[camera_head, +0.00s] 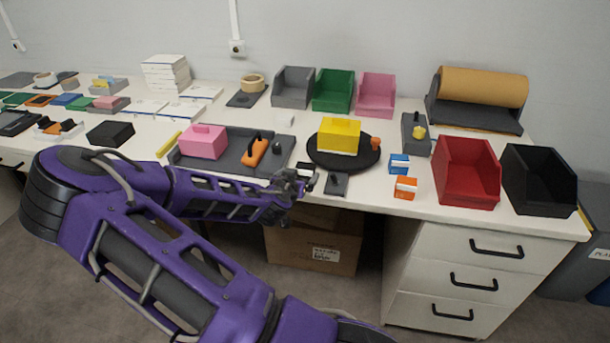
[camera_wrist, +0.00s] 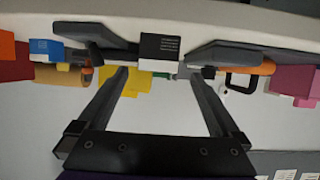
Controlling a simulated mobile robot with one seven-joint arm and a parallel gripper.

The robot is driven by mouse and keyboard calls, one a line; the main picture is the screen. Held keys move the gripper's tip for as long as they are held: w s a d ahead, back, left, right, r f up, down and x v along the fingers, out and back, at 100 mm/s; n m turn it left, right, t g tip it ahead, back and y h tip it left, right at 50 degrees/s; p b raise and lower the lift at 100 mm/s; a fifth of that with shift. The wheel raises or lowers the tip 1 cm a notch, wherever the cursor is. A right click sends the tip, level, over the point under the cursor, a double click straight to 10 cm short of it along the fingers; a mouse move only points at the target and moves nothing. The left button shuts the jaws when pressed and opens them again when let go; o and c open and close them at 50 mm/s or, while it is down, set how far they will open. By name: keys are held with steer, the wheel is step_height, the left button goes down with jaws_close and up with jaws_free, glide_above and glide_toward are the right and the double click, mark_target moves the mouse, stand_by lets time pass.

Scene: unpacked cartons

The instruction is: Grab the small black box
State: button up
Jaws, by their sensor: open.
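The small black box (camera_wrist: 161,45), with fine white print and a white band, shows in the upper middle of the wrist view, which looks upside down. It sits at the table's front edge, ahead of the gap between my fingertips. My gripper (camera_wrist: 158,74) is open and empty, with one finger on each side of the box's line; the box appears to be beyond the tips.
A grey tray (camera_head: 232,163) with a pink block and an orange-handled tool lies left of my gripper. A dark round turntable (camera_head: 345,163) bearing a yellow box (camera_head: 339,135) stands behind right. Blue and orange small boxes (camera_head: 399,163) lie farther right.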

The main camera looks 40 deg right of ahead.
mark_target(304, 168)
steer(key=shift+x, duration=3.05)
steer(key=shift+s+d+r, duration=0.1)
steer(key=shift+s+r, duration=0.05)
steer(key=shift+r, duration=0.05)
steer(key=c, duration=1.4)
steer(key=shift+o, duration=0.2)
steer(key=shift+r, duration=0.15)
